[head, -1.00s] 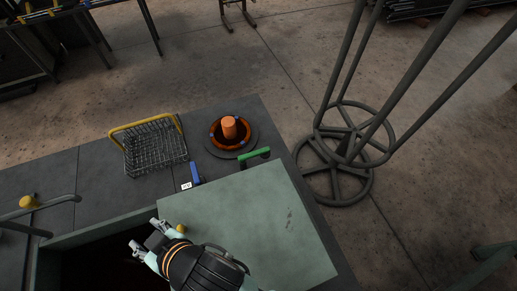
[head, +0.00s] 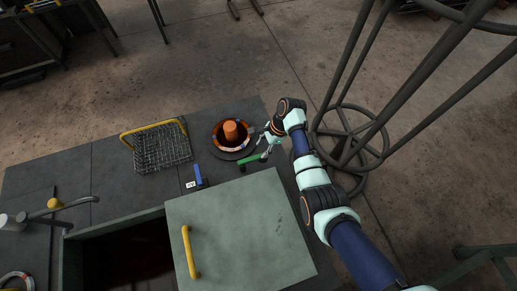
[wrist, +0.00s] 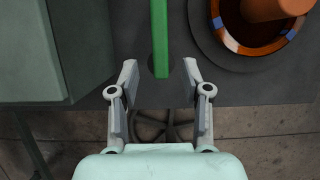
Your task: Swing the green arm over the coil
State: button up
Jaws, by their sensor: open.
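The green arm (head: 252,161) is a short bar lying low between the capstan and the pale green panel. The coil (head: 217,134), a copper ring with blue and white marks, sits around the orange drum (head: 230,130) on a dark round base. In the wrist view the coil (wrist: 228,42) is at upper right and the green arm (wrist: 160,40) runs down the middle. My gripper (head: 266,150) is at the arm's right end. Its open fingers (wrist: 159,75) stand on either side of that end, with gaps visible on both sides. The arm is beside the coil, not over it.
A wire basket (head: 163,150) with a yellow handle stands left of the coil. A blue piece (head: 197,174) lies on the bench. The pale panel (head: 235,225) with a yellow handle (head: 190,252) is in front. A dark wheeled stand (head: 345,135) is at right.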

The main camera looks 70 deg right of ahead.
aim_at(257, 157)
jog(key=b+x, duration=0.2)
jog(key=x, duration=0.3)
jog(key=shift+w+f, duration=0.1)
jog(key=shift+f, duration=0.2)
grip_shut()
